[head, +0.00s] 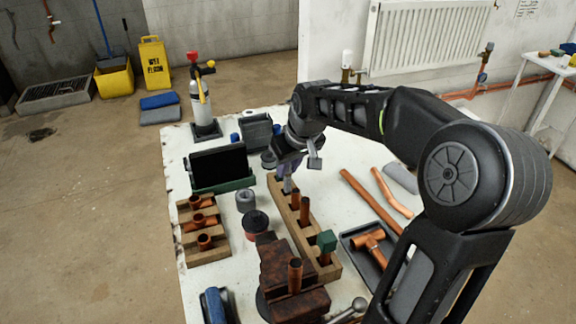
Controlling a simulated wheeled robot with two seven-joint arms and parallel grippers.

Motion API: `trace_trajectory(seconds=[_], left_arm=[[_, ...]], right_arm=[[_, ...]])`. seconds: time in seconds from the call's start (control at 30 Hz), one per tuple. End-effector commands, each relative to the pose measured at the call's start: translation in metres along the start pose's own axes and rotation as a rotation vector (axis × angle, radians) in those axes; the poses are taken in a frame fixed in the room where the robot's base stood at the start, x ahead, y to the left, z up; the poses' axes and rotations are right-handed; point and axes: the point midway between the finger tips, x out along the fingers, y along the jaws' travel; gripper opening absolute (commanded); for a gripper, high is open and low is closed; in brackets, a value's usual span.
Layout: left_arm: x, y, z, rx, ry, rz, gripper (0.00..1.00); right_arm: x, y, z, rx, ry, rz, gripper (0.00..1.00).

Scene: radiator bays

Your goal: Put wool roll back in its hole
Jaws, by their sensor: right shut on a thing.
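A long wooden block with holes (319,248) lies on the white table. My right gripper (289,174) is over the far end of this block, pointing down. It is shut on a small grey roll (288,186), which looks like the wool roll and is mostly covered by the fingers. The roll is upright at the far end of the block; I cannot tell how deep it sits in the hole there. Copper pieces (304,210) and a green-topped item (326,241) stand in other holes. My left gripper is not in view.
A grey ring-shaped roll (245,200) and a dark round tin (255,222) stand left of the block. A rusty vice (283,265) is in front. A second wooden rack (207,255) holds copper fittings. Copper pipes (370,199) and a black tray (353,236) lie to the right.

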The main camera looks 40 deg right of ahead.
Motion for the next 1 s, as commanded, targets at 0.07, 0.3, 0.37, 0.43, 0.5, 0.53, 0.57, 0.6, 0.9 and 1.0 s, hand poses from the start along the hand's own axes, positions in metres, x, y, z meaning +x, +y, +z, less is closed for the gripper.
trace_trajectory(seconds=[0.07,0.3,0.37,0.43,0.5,0.53,0.57,0.6,0.9,1.0], left_arm=[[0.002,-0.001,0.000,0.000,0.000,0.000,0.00],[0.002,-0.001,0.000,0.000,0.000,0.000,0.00],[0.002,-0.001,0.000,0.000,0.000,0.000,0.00],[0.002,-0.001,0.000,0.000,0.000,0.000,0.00],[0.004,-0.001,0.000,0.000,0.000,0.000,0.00],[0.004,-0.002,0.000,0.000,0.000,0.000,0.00],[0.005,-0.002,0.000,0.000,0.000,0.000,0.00],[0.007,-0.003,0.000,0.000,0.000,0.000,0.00],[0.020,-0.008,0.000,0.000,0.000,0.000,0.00],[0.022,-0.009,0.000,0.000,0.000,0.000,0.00]], right_arm=[[0.003,0.000,0.001,0.000,0.000,0.000,0.00],[0.002,0.000,0.001,0.000,0.000,0.000,0.00],[0.002,0.000,0.001,0.000,0.000,0.000,0.00],[0.003,0.000,0.001,0.000,0.000,0.000,0.00],[0.004,0.000,0.002,0.000,0.000,0.000,0.00],[0.005,0.000,0.002,0.000,0.000,0.000,0.00],[0.007,0.000,0.003,0.000,0.000,0.000,0.00],[0.009,0.000,0.003,0.000,0.000,0.000,0.00],[0.025,0.000,0.010,0.000,0.001,0.000,0.00],[0.028,0.000,0.011,0.000,0.001,0.000,0.00]])
